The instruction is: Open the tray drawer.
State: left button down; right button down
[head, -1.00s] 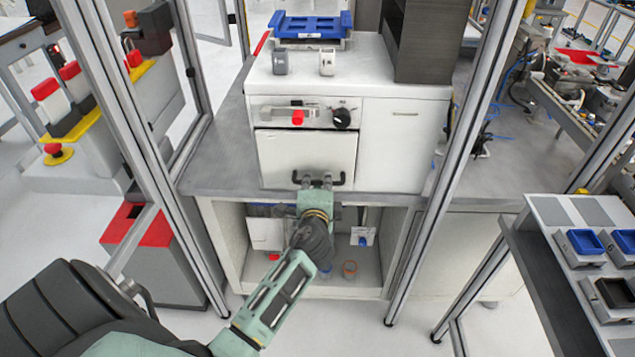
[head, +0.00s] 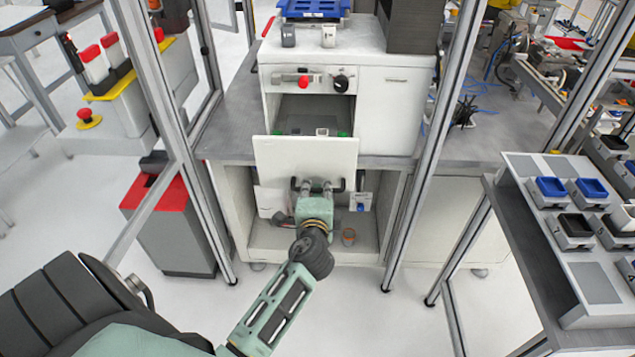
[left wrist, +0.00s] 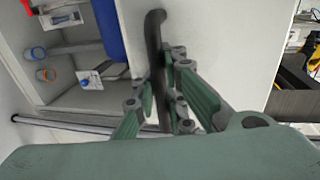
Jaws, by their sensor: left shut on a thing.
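The tray drawer (head: 300,160) is a white-fronted drawer in the white cabinet, pulled out toward me. Its dark interior shows behind the front, with small green and grey items inside. A black bar handle (head: 338,184) runs along the lower part of the drawer front. My left gripper (head: 318,184) is shut on this handle. In the left wrist view the dark handle (left wrist: 155,60) passes between the green fingers (left wrist: 165,100). My right gripper is not in view.
The cabinet (head: 395,110) stands on a grey bench between metal frame posts (head: 448,130). An open shelf below holds an orange cup (head: 348,236). A rack of blue and black trays (head: 570,225) stands at the right. The floor in front is clear.

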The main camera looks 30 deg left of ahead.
pick_arm(q)
jog(key=v, duration=0.4)
jog(key=shift+f, duration=0.35)
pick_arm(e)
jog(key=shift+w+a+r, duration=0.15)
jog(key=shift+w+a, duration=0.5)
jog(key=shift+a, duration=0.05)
pick_arm(q)
jog(key=c, duration=2.4)
grip_release()
jog(key=shift+c, duration=0.2)
jog(key=o, duration=0.6)
jog(key=shift+s, duration=0.1)
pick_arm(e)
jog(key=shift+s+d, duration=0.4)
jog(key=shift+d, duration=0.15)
pick_arm(q)
jog(key=v, duration=0.7)
jog(key=shift+s+d, duration=0.15)
jog(key=shift+s, duration=0.1)
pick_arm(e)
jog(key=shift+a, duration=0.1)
